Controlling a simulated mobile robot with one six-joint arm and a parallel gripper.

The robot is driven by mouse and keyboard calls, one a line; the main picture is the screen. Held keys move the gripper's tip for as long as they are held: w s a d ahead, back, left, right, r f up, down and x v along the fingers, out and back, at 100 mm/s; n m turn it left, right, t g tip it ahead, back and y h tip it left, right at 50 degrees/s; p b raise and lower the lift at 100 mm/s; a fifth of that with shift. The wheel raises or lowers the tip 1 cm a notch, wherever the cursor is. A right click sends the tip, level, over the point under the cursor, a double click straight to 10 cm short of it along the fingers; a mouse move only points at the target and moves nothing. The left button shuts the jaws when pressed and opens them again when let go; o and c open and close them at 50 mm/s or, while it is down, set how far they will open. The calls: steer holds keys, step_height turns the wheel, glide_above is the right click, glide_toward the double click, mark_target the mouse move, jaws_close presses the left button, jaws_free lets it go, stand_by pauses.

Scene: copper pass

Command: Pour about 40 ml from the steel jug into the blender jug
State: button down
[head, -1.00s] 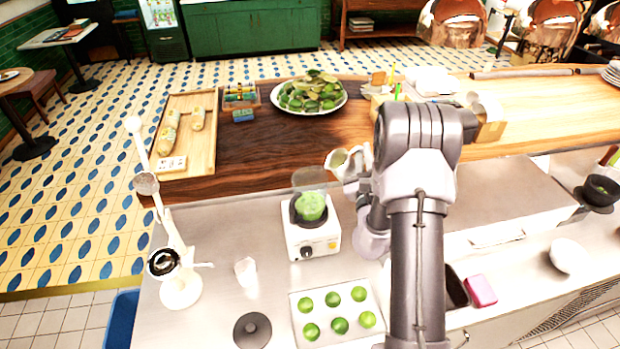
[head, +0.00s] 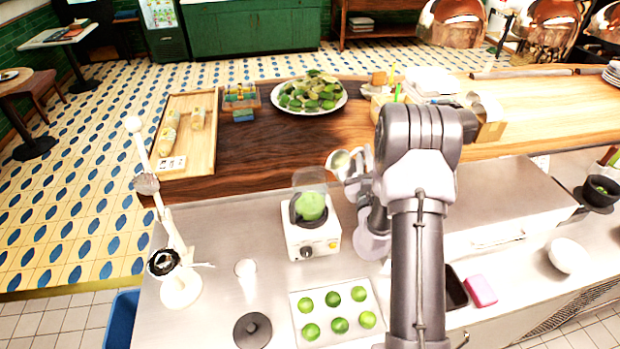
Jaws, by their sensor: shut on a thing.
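The blender jug (head: 309,184) is clear and stands on its white blender base (head: 313,240), with green contents in its lower part. The steel jug (head: 338,162) is above and to the right of the blender jug, apart from it in the picture. Its round mouth faces the camera and something pale green shows inside. My gripper (head: 356,167) is shut on the steel jug from its right side; my arm hides part of the fingers. No stream of liquid is visible between the two jugs.
A white tray of limes (head: 336,313), a dark round lid (head: 252,330) and a small clear cup (head: 245,268) lie on the steel counter near the blender. A white citrus press (head: 178,285) stands left. A plate of limes (head: 309,95) sits behind on the wooden bar.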

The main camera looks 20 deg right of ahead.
steer(key=d+f+m+g+p, duration=0.2)
steer(key=d+f+m+p, duration=0.2)
steer(key=d+f+m, duration=0.1)
steer(key=shift+s+d+f+m, duration=0.15)
steer(key=shift+s+f+m, duration=0.1)
steer(key=shift+f+m, duration=0.45)
